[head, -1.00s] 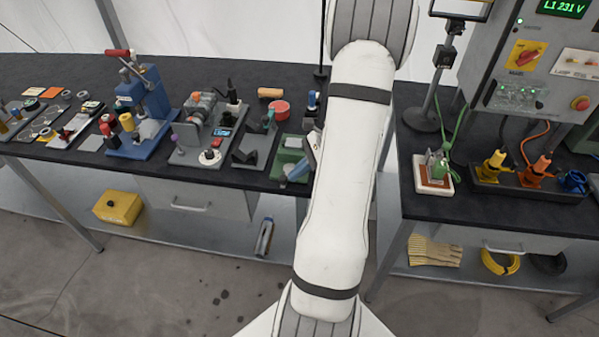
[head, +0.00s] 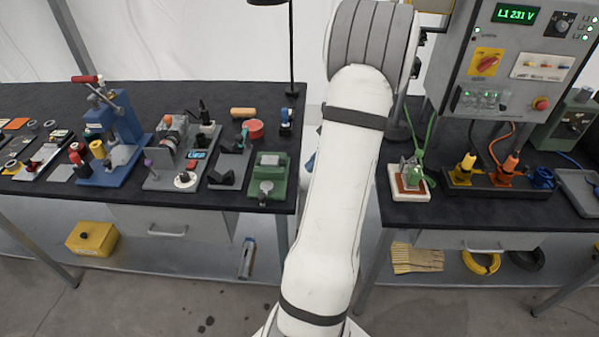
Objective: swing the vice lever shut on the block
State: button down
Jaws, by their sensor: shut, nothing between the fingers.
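The green vice (head: 280,178) stands at the right front of the left bench. A pale grey block (head: 269,160) sits at its top, and a round grey knob (head: 265,188) shows at its front. I cannot make out the lever's position for certain. My gripper (head: 310,162) is mostly hidden behind my white arm; only a small blue tip shows at the arm's left edge. It is shut and empty, apart from the vice and to its right.
A dark grey fixture (head: 229,170) stands just left of the vice. A red round tub (head: 255,130) and a blue-topped piece (head: 286,118) stand behind it. A lamp post (head: 291,60) rises at the back corner. A gap separates the left bench from the right bench.

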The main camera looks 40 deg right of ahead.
jog(key=shift+s+d+r, duration=0.1)
jog(key=shift+d+r, duration=0.1)
